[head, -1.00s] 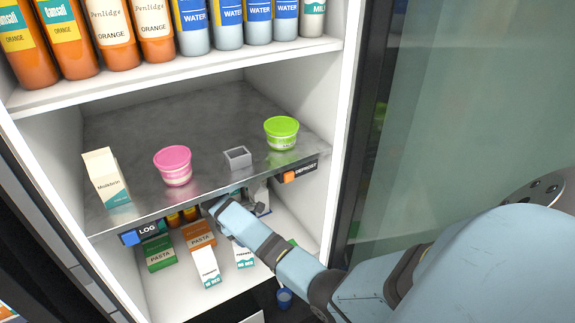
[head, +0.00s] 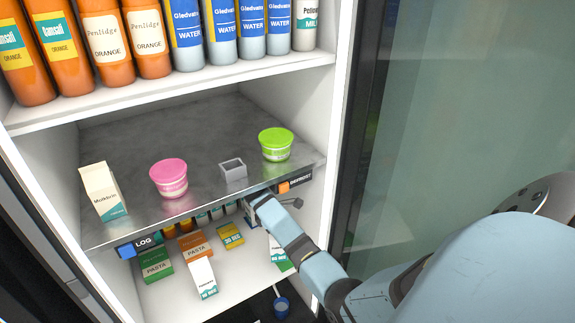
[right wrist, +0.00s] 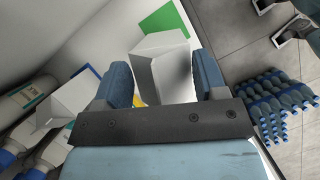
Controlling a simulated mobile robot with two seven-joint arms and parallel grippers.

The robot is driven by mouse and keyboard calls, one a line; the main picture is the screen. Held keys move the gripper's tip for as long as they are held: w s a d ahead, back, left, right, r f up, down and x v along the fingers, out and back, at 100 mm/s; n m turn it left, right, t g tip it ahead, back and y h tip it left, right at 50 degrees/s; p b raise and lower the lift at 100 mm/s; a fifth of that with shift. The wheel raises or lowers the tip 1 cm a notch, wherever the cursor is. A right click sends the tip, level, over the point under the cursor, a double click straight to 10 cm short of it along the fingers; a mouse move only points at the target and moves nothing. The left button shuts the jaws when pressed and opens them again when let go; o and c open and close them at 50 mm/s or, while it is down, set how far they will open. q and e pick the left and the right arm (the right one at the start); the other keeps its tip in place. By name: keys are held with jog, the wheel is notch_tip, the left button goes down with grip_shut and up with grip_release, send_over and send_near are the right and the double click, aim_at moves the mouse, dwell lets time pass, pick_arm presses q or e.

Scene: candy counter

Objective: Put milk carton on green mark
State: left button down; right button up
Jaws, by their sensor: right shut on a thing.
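My right gripper (head: 262,203) reaches under the middle shelf's front edge. In the right wrist view its two fingers (right wrist: 162,82) are closed on the sides of a white milk carton (right wrist: 163,68). In the head view the white and teal carton (head: 278,250) shows below the gripper, partly hidden by my arm. A flat green patch, the green mark (right wrist: 166,22), lies just beyond the carton in the right wrist view. I cannot tell whether the carton touches the surface. My left gripper is not in view.
Another white carton (head: 203,279), a green pasta box (head: 155,265), an orange pasta box (head: 194,245) and a yellow box (head: 231,235) are on the lower shelf. The middle shelf (head: 150,135) above holds tubs, a grey holder and a carton. The fridge side wall is close at right.

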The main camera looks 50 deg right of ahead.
jog(key=shift+s+d, duration=0.4)
jog(key=shift+d, duration=0.25)
jog(key=x, duration=0.3)
jog(key=shift+f+p, duration=0.4)
jog(key=shift+f, duration=0.1)
jog(key=o, duration=1.7)
jog(key=shift+s, duration=0.1)
jog(key=shift+c, duration=0.2)
